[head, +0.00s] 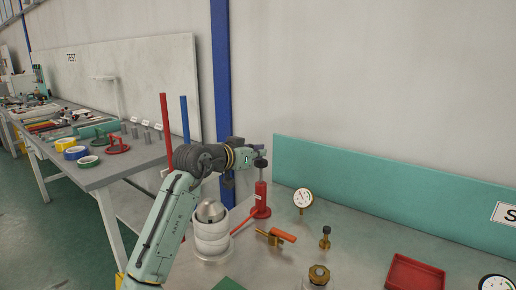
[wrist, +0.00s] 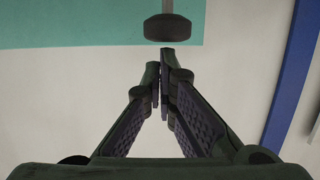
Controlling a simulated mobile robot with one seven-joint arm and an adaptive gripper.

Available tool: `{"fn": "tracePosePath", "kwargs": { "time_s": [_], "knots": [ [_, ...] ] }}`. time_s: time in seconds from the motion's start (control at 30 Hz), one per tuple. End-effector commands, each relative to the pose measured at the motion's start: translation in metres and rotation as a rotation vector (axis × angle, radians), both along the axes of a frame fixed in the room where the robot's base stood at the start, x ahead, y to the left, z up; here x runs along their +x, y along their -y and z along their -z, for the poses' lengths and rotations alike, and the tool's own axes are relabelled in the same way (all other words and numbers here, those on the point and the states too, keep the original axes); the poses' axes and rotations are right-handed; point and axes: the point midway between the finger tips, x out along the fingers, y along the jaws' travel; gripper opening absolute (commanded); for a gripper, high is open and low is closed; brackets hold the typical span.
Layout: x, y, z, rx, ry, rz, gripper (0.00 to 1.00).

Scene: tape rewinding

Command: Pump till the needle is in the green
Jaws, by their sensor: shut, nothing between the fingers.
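The red pump (head: 262,203) stands upright on the bench, with a thin rod and a black knob (head: 260,162) on top. My gripper (head: 262,152) is at the height of the pump's top, close by the knob. In the wrist view, my gripper (wrist: 161,70) has its fingers closed together and empty. The black knob (wrist: 168,28) and its rod show just beyond the fingertips, with a small gap in the picture; whether they touch cannot be told. A round white gauge (head: 303,198) stands right of the pump; its needle and any green zone are too small to read.
A brass valve with an orange handle (head: 283,235), a small brass fitting (head: 324,240) and a red tray (head: 415,274) lie to the right. A white stacked container (head: 211,236) stands left of the pump. A second gauge (head: 495,283) is at the right edge. A teal panel (head: 400,205) backs the bench.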

Motion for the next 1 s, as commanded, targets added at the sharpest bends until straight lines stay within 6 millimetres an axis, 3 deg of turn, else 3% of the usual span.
{"fn": "tracePosePath", "kwargs": {
  "time_s": [0.23,0.5,0.87,1.0],
  "knots": [
    [0.0,0.0,0.005,-0.001,-0.001,0.001,0.0],
    [0.0,0.001,0.049,-0.001,-0.005,0.002,0.0],
    [0.0,0.001,0.048,0.002,-0.006,0.001,0.0],
    [0.001,0.004,0.037,0.002,-0.005,0.002,0.0]
  ]
}}
